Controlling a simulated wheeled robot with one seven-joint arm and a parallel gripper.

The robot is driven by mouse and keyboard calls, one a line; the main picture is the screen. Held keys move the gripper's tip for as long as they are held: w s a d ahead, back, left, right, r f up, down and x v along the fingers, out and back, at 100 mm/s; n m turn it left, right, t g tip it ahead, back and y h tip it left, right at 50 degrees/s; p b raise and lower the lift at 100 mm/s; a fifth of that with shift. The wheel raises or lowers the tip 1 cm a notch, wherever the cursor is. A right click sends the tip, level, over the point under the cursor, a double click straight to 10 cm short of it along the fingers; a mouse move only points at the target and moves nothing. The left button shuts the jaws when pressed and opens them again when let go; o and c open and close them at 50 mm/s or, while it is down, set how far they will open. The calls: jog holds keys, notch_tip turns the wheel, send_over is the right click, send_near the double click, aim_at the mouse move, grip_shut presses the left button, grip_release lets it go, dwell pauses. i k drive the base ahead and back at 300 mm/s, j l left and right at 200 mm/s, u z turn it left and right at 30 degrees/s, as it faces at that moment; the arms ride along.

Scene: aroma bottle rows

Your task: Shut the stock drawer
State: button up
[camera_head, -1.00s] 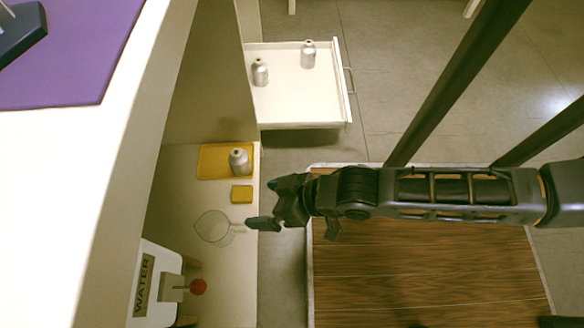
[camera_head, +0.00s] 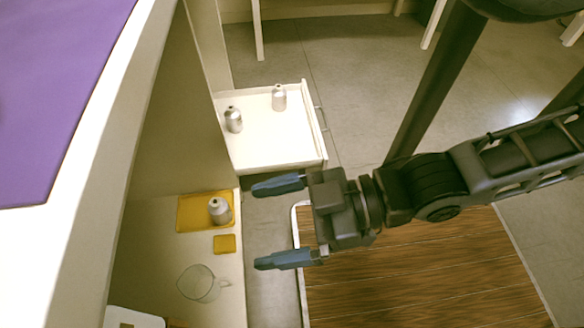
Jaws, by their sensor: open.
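The stock drawer (camera_head: 275,148) is a white tray pulled out from the cabinet, with a thin handle (camera_head: 321,119) on its right front side. Two silver bottles stand in it, one at the left (camera_head: 233,119) and one at the back (camera_head: 279,97). My gripper (camera_head: 279,222) is open and empty, its two blue fingers pointing left. It is below the drawer in the picture, over the gap between the shelf and the wooden platform, apart from the drawer.
A shelf at lower left holds a yellow tray (camera_head: 189,213) with a silver bottle (camera_head: 219,210), a yellow block (camera_head: 224,244) and a clear glass beaker (camera_head: 198,283). A wooden platform (camera_head: 430,272) lies below my arm. Grey floor (camera_head: 375,70) is clear right of the drawer.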

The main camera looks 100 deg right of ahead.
aim_at(269, 141)
jog(key=k+l+z, duration=0.35)
jog(key=k+l, duration=0.25)
jog(key=k+l+z, duration=0.2)
jog(key=l, duration=0.2)
jog(key=k+l+z, duration=0.35)
jog(key=k+l, duration=0.15)
jog(key=l, duration=0.35)
jog(key=i+l+z, duration=0.2)
jog(key=i, duration=0.1)
